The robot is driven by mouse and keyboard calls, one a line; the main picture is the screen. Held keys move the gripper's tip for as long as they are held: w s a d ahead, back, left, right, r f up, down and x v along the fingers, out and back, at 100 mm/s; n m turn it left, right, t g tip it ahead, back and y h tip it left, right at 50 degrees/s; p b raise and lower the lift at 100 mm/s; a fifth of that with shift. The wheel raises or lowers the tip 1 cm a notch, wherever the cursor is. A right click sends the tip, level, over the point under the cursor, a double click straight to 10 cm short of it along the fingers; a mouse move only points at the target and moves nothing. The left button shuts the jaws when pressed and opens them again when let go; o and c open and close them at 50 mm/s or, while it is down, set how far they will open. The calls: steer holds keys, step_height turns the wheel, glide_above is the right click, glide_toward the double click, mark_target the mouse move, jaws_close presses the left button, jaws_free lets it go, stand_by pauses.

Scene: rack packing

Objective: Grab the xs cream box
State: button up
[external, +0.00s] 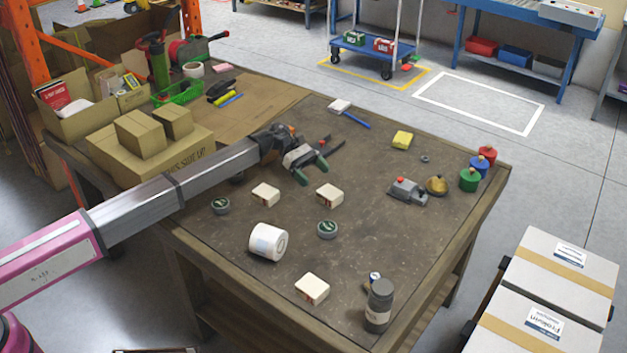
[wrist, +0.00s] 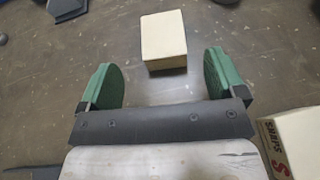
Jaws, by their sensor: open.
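Several small cream boxes lie on the dark worktable: one (external: 265,194) left of my gripper, one (external: 329,194) just below it in the picture, and one (external: 312,289) near the front. I cannot tell by size which is the xs one. My gripper (external: 312,171) is open and empty above the table. In the wrist view, a plain cream box (wrist: 164,38) lies ahead of the green fingers (wrist: 162,80), between their lines and apart from them. A second cream box with a red S mark (wrist: 290,143) shows at the lower right, outside the fingers.
A white roll (external: 267,242), two small dark round tins (external: 327,229) (external: 220,206) and a dark bottle (external: 379,305) stand around the boxes. A grey tool (external: 408,191) and coloured round containers (external: 469,180) stand at right. Cardboard boxes (external: 150,155) crowd the left.

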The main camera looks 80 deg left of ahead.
mark_target(331, 192)
steer(key=x, duration=0.8)
steer(key=shift+d+f, duration=0.15)
steer(key=shift+d, duration=0.1)
steer(key=c, duration=1)
